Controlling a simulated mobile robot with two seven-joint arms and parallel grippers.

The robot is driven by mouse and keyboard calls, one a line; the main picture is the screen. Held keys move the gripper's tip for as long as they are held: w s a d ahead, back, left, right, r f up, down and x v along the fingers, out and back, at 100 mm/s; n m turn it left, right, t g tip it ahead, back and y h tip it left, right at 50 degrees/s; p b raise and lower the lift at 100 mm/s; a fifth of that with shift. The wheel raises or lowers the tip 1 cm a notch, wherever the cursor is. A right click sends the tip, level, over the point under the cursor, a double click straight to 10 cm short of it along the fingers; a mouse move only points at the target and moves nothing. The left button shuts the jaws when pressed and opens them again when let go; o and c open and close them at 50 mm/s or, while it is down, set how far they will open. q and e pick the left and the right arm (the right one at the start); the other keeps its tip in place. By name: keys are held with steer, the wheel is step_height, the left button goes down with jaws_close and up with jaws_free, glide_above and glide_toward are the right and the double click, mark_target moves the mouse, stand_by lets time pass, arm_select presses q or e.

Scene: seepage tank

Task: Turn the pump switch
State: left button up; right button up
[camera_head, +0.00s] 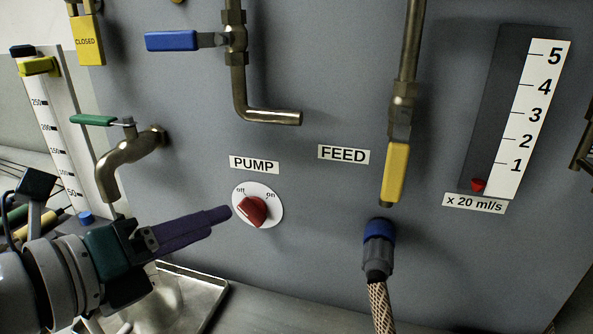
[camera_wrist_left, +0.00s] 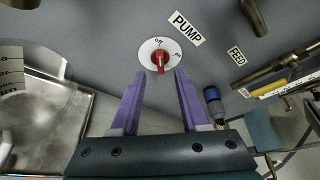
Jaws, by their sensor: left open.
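The pump switch is a red knob (camera_head: 252,211) on a white round plate (camera_head: 272,204) marked "off" and "on", below the PUMP label (camera_head: 254,164) on the grey panel. The knob's pointed end is toward "off". My left gripper (camera_head: 226,213) is just left of the switch in the head view, its purple fingers pointing at it. In the left wrist view the red knob (camera_wrist_left: 160,62) lies ahead of the open fingers (camera_wrist_left: 160,78), centred between their tips. The fingers appear apart from the knob. My right gripper is not in view.
A blue-handled valve (camera_head: 172,41) and bent pipe are above the switch. A yellow-handled valve (camera_head: 395,172) and hose (camera_head: 380,290) are to the right. A green-handled tap (camera_head: 130,150) stands left above a metal tray (camera_head: 205,300). Bare panel surrounds the switch.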

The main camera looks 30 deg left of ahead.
arm_select(q)
steer(key=shift+v, duration=1.9)
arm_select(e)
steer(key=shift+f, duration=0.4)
